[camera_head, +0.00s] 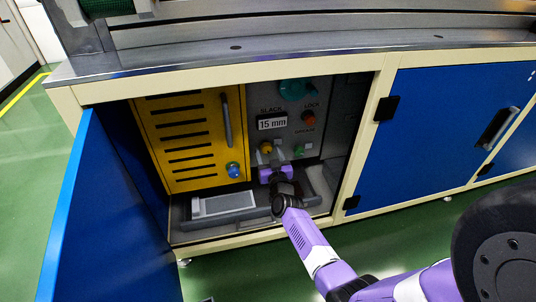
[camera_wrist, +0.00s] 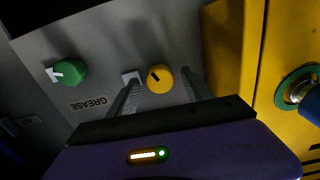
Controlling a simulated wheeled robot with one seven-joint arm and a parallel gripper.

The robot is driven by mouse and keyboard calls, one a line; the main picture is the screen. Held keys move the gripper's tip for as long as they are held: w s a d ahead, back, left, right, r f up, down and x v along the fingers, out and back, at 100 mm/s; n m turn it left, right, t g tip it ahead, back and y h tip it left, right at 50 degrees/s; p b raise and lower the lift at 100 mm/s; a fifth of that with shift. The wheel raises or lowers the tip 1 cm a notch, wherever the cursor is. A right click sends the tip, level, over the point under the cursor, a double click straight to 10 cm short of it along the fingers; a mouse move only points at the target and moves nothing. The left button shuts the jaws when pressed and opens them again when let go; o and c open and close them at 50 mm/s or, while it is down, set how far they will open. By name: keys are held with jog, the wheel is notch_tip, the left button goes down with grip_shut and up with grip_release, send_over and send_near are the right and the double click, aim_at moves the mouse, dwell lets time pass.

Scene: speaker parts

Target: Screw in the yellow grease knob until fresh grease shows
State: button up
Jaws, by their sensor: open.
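The yellow grease knob (camera_head: 266,147) sits on the grey panel inside the open cabinet. In the wrist view the yellow knob (camera_wrist: 159,79) is round with a dark pointer mark. My gripper (camera_head: 273,163) is open, just in front of the panel below the knob. In the wrist view my gripper's fingers (camera_wrist: 161,84) stand apart on either side of the knob, with visible gaps. I cannot tell whether the tips reach past its face. A small pale square (camera_wrist: 130,76) beside the knob is partly hidden by one finger. No grease is clearly visible.
A green knob (camera_wrist: 69,72) with a white pointer is near the GREASE label. The panel also bears a 15 mm display (camera_head: 272,123) and an orange-red knob (camera_head: 309,118). A yellow slotted cover (camera_head: 190,140) stands left. The open blue door (camera_head: 105,215) bounds the left side; a grey tray (camera_head: 223,204) lies below.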

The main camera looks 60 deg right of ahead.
grip_shut()
jog(key=shift+m, duration=0.3)
jog(key=m+b, duration=0.1)
jog(key=m, duration=0.2)
jog(key=shift+m, duration=0.3)
jog(key=shift+m+b, duration=0.6)
jog(key=shift+m, duration=1.7)
grip_release()
